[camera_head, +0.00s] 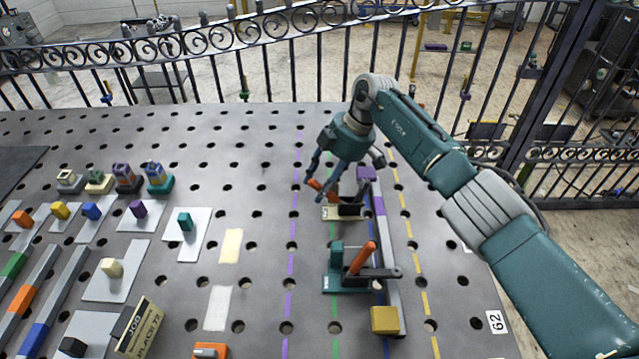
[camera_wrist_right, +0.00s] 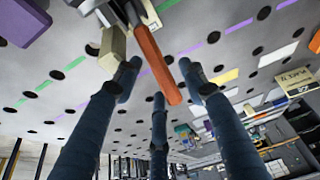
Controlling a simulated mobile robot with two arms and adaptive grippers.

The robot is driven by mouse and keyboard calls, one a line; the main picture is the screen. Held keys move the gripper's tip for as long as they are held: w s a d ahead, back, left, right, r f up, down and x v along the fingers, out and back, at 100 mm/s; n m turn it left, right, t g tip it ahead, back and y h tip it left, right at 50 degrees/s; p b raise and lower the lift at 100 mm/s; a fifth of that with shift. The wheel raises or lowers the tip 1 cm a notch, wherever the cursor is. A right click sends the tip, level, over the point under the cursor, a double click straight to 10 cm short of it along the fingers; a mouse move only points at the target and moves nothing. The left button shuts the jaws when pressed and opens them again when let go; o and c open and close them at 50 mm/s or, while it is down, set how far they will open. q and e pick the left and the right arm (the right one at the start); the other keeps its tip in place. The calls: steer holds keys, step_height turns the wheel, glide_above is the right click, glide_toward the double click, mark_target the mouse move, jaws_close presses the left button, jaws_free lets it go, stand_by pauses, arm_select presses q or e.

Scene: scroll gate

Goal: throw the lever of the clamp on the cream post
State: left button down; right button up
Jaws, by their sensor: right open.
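The clamp on the cream post stands on a cream base (camera_head: 345,213) right of the middle of the table, partly hidden by my right gripper. Its orange lever (camera_head: 316,186) shows beside my fingers. In the right wrist view the cream post (camera_wrist_right: 112,48) is at the top, and the orange lever (camera_wrist_right: 158,66) sticks out toward the space between my fingertips. My right gripper (camera_head: 319,184) points down at the lever with its fingers spread; in the wrist view nothing is gripped between them (camera_wrist_right: 158,80). Whether a finger touches the lever is unclear. My left gripper is out of view.
A teal clamp (camera_head: 340,282) with a raised orange lever (camera_head: 362,258) stands nearer. A grey bar (camera_head: 386,235) with a purple block (camera_head: 366,173) and a yellow block (camera_head: 384,319) runs right of both clamps. A boxed carton (camera_head: 138,326) and several small blocks stand left.

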steer(key=shift+x, duration=0.8)
steer(key=shift+c, duration=1)
jaws_close()
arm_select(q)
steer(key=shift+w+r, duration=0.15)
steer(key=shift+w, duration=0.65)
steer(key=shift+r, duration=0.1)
arm_select(e)
steer(key=shift+d+r, duration=0.1)
